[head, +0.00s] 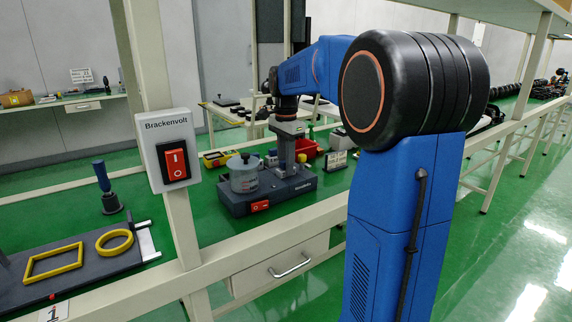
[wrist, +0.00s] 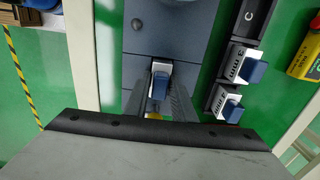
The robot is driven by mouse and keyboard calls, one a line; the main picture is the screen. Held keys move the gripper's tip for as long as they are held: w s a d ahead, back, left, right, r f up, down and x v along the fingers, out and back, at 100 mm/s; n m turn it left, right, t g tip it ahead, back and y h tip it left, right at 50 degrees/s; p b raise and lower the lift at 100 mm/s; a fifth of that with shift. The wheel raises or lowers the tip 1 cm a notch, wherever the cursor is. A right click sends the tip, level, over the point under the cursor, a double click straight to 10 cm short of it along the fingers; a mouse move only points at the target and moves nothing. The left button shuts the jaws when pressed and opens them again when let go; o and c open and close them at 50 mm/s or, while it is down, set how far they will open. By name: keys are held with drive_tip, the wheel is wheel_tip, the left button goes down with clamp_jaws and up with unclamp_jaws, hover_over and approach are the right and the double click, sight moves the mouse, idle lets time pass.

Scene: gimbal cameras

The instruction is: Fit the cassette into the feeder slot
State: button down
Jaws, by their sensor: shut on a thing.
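In the wrist view my gripper (wrist: 160,92) is shut on a cassette (wrist: 160,84) with a white body and a blue block. The cassette lies at the near end of a dark grey housing (wrist: 170,32), and I cannot tell how far it sits in a slot there. Two similar white and blue cassettes, marked 3 mm (wrist: 254,71) and 4 mm (wrist: 231,110), sit in a dark rack to the right. In the head view my blue arm reaches over the bench, and the cassette and fingertips are not clear there.
A dark-based machine (head: 230,206) with a metal drum (head: 243,174) stands on the green bench. A post with a red Brackenvolt switch (head: 175,164) stands in front. Yellow frames (head: 53,262) lie on a dark board at left. A yellow device (wrist: 305,58) lies right of the rack.

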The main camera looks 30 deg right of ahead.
drive_tip(key=shift+f, duration=0.1)
drive_tip(key=c, duration=1.5)
unclamp_jaws()
wheel_tip(320, 180, up, 12)
drive_tip(key=shift+r, duration=0.15)
drive_tip(key=s+a+f+n+t, duration=0.1)
drive_tip(key=s+a+f+n, duration=0.4)
drive_tip(key=s, duration=0.5)
drive_tip(key=s+a+f+n+t, duration=0.2)
drive_tip(key=s+a+f+n, duration=0.3)
drive_tip(key=s+f, duration=0.5)
drive_tip(key=s+a+f+n+t, duration=0.1)
drive_tip(key=s+a+f+n, duration=0.4)
drive_tip(key=s, duration=0.5)
drive_tip(key=shift+s+a+f+n+t, duration=0.1)
drive_tip(key=shift+a+f+n+t, duration=0.1)
drive_tip(key=shift+f+n, duration=0.5)
drive_tip(key=shift+a+f+n+t, duration=0.2)
drive_tip(key=shift+f+n, duration=0.4)
drive_tip(key=shift+f, duration=0.1)
